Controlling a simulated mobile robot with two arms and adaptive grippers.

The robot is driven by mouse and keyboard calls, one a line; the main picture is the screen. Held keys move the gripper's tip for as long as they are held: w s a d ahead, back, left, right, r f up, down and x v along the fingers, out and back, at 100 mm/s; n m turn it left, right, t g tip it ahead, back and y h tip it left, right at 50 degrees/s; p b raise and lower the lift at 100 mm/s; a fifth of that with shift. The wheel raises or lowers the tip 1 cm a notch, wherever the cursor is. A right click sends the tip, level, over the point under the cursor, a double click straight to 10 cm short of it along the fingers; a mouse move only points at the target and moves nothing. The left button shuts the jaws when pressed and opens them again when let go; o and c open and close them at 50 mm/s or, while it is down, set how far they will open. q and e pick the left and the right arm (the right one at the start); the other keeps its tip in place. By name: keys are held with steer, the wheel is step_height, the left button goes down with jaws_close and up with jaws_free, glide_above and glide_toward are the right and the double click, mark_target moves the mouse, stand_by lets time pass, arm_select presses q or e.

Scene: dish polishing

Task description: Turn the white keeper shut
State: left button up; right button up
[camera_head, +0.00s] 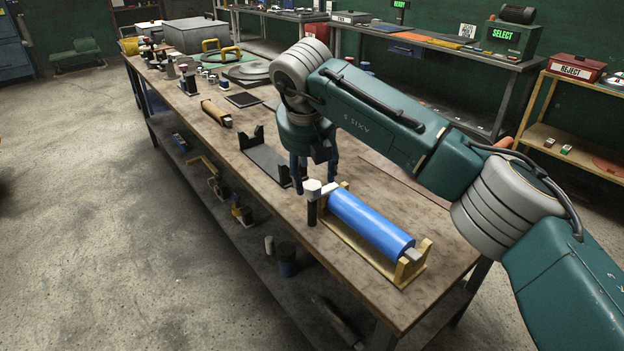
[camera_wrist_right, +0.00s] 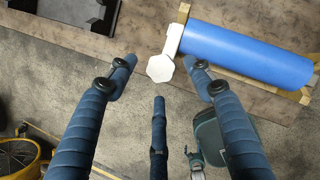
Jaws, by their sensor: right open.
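In the right wrist view the keeper (camera_wrist_right: 161,68) is a white hexagonal knob with a white bar reaching up to the end of the roller (camera_wrist_right: 245,50). My right gripper (camera_head: 315,174) points down over that end of the roller. In the right wrist view its fingers (camera_wrist_right: 160,64) are spread, with the knob between the tips in the picture; I see no contact. My left gripper is not in view.
The roller lies in a yellow wooden cradle (camera_head: 425,254) near the table's front right end. A black cradle (camera_head: 266,163) stands empty to the left. Beyond it lie a tan roller (camera_head: 215,112) and several small items. The table edge runs close to the keeper.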

steer(key=v, duration=0.8)
steer(key=shift+r, duration=0.25)
